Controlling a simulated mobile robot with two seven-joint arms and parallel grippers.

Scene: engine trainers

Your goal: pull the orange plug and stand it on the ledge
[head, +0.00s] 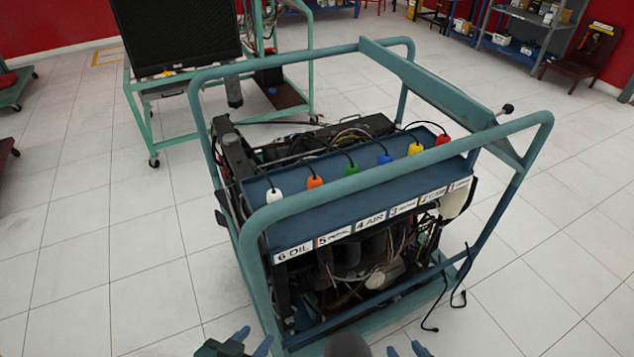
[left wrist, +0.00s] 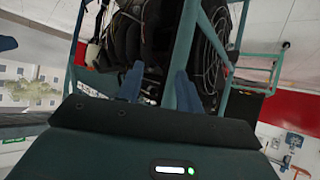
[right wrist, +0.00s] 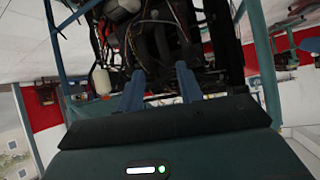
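The orange plug (head: 314,181) stands in the row of coloured plugs on the blue ledge (head: 335,213) of the engine trainer, second from the left, with a black cable at its top. A label strip reading "5 PEDAL" (head: 334,238) is below it. My left gripper (head: 252,340) is low at the bottom edge of the head view, in front of the trainer, open and empty. My right gripper (head: 406,350) is also at the bottom edge, mostly cut off; in the right wrist view its fingers (right wrist: 161,88) are apart and empty. The left fingers (left wrist: 157,85) are apart too.
A white plug (head: 274,194) is left of the orange one; green (head: 351,167), blue (head: 385,157), yellow (head: 415,148) and red (head: 443,139) plugs are to its right. The trainer's teal top rail (head: 370,176) runs in front of the ledge.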

